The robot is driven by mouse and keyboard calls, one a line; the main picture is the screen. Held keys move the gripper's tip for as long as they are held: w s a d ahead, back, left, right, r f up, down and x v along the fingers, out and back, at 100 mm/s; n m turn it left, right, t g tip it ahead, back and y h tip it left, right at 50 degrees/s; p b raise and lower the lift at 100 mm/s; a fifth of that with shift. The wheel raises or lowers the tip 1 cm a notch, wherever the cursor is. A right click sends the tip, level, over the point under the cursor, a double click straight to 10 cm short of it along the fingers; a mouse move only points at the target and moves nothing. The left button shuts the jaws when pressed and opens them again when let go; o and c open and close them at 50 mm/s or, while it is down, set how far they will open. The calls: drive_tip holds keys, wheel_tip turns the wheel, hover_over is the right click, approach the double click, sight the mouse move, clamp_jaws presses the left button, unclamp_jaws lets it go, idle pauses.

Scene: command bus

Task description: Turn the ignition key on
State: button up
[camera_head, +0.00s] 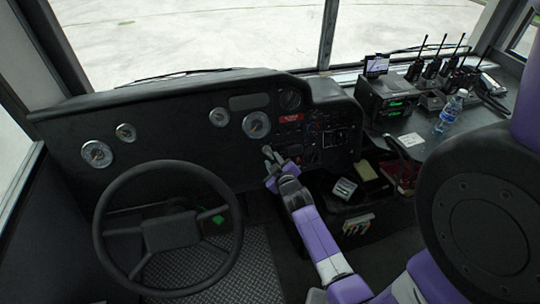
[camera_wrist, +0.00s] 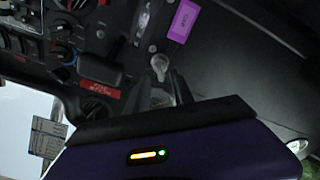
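My gripper (camera_head: 272,155) is at the dashboard (camera_head: 190,108), right of the steering wheel, in the head view. Its two fingers show a gap between them. In the wrist view my gripper (camera_wrist: 163,84) points at a small silver, rounded piece (camera_wrist: 160,63) on the dark panel, which looks like the ignition key. The piece lies just ahead of the fingertips and in line with the gap; I cannot tell whether they touch it. In the head view my gripper hides this spot. A purple tag (camera_wrist: 184,20) with small writing is above it in the wrist view.
The steering wheel (camera_head: 168,232) stands left of my arm. Knobs and switches (camera_wrist: 62,50) crowd the panel beside the key, with a black lever-like part (camera_wrist: 100,69) close by. Radios (camera_head: 388,97) and a water bottle (camera_head: 450,111) stand on the right shelf.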

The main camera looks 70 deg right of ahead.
sight(271, 157)
drive_tip(key=x, duration=0.4)
drive_tip(key=shift+w+d+f, duration=0.1)
drive_tip(key=shift+w+d, duration=0.15)
drive_tip(key=shift+d, duration=0.05)
clamp_jaws()
idle(1.2)
